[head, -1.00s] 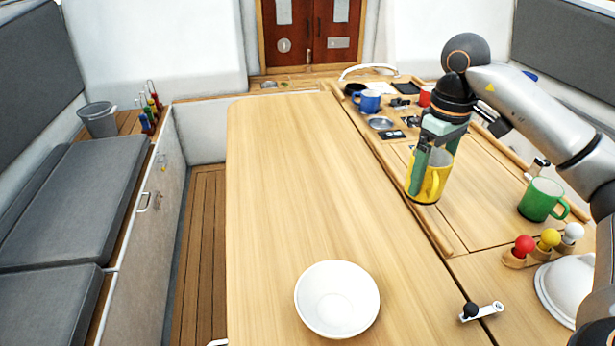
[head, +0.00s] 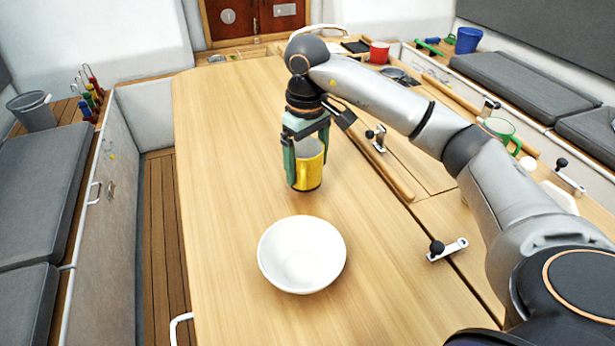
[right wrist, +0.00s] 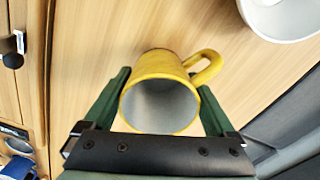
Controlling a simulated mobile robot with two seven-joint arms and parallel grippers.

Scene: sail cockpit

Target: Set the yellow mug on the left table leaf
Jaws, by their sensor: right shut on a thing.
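The yellow mug (head: 310,170) is between the fingers of my right gripper (head: 305,165), upright, over the left table leaf (head: 225,140) just behind the white bowl. I cannot tell whether its base touches the wood. In the right wrist view the mug (right wrist: 160,92) shows its grey inside and its handle toward the upper right. Both green fingers of the right gripper (right wrist: 160,105) press on its sides. My left gripper is not in view.
A white bowl (head: 302,255) stands on the left leaf in front of the mug. A wooden rail (head: 375,165) and metal latches (head: 447,250) lie to the right. A green mug (head: 500,130) and a red mug (head: 379,53) stand farther off. The leaf's far left is clear.

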